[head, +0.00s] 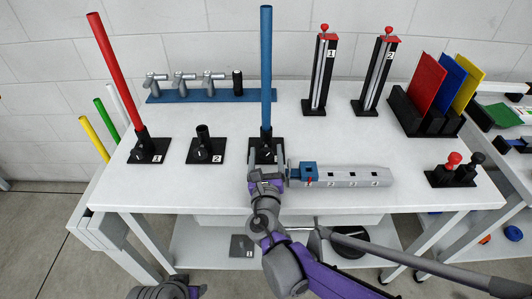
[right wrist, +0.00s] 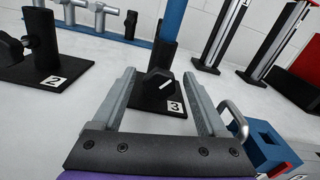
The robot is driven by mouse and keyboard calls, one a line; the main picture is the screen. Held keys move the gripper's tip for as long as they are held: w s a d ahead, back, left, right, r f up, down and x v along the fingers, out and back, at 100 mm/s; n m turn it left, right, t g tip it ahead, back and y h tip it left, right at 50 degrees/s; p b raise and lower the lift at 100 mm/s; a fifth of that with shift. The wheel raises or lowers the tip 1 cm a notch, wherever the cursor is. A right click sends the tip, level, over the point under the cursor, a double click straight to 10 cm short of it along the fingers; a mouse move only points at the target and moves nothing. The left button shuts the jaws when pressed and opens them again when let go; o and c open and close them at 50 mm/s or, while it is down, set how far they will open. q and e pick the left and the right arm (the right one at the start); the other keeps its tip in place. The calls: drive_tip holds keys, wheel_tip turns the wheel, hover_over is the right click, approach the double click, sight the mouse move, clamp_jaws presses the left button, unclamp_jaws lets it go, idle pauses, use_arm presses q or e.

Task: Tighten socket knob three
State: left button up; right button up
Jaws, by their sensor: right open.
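Socket three (head: 279,156) is a black base labelled 3 with a blue rod (head: 266,65) upright in it. In the right wrist view its knob (right wrist: 160,83) is black with a white mark, on the socket's front. My right gripper (head: 265,168) is open in front of this socket and hides most of it in the head view. In the right wrist view its two grey fingers point towards the knob, one on each side, not closed on it. My left gripper is not in view; only part of my left arm shows at the bottom left.
Socket two (head: 205,147) is empty; socket one (head: 149,147) holds a red rod (head: 114,73). A grey numbered rail with a blue block (head: 302,172) lies close to the right of my gripper. A blue rack (head: 215,95) stands behind. Numbered black stands (head: 319,78) are further right.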

drive_tip(key=shift+w, duration=0.4)
clamp_jaws()
idle(0.4)
drive_tip(key=m+p, duration=0.1)
drive_tip(key=m, duration=0.2)
drive_tip(key=shift+d+m+p, duration=0.1)
drive_tip(key=shift+m+p, duration=0.3)
drive_tip(key=shift+m, duration=1.5)
